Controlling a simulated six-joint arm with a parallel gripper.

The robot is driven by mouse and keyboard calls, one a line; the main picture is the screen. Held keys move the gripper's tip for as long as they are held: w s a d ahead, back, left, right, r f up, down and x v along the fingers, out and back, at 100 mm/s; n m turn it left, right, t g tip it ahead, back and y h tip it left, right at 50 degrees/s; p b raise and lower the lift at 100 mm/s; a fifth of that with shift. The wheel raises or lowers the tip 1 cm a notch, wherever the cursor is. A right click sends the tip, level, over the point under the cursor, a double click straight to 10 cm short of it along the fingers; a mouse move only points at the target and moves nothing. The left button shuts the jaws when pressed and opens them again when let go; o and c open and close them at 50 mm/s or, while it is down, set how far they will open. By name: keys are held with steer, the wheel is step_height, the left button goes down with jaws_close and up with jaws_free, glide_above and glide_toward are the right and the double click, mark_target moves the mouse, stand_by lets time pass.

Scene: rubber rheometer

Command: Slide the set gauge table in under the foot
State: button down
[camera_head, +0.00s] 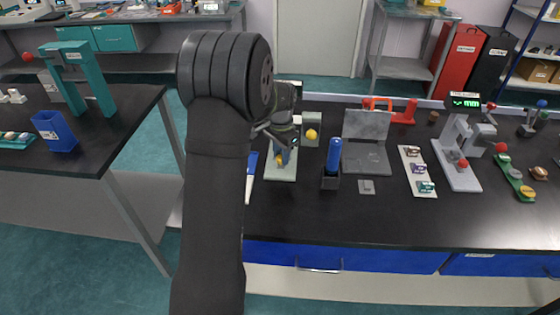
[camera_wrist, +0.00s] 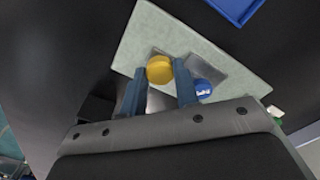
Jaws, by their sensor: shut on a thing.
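My gripper (camera_wrist: 158,74) is shut on a yellow knob (camera_wrist: 160,69), with one blue finger on each side of it. The knob is over a pale green base plate (camera_wrist: 145,35) with grey metal parts (camera_wrist: 206,67) on it. In the head view this pale base (camera_head: 291,176) is left of the bench middle, and my arm hides much of the device on it. The held knob appears to be the handle of the gauge table. The table's body and the foot are not clearly visible, so I cannot tell how they are placed.
A second yellow knob (camera_head: 311,134) is on a grey block just right. A blue-handled tool stands in a black holder (camera_head: 330,182). A grey metal stand (camera_head: 367,160) and a gauge with a green display (camera_head: 466,100) are farther right. The front of the black bench (camera_head: 400,225) is clear.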

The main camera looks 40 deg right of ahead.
steer(key=c, duration=1.1)
jaws_free()
step_height(320, 180, up, 17)
steer(key=shift+r, duration=0.2)
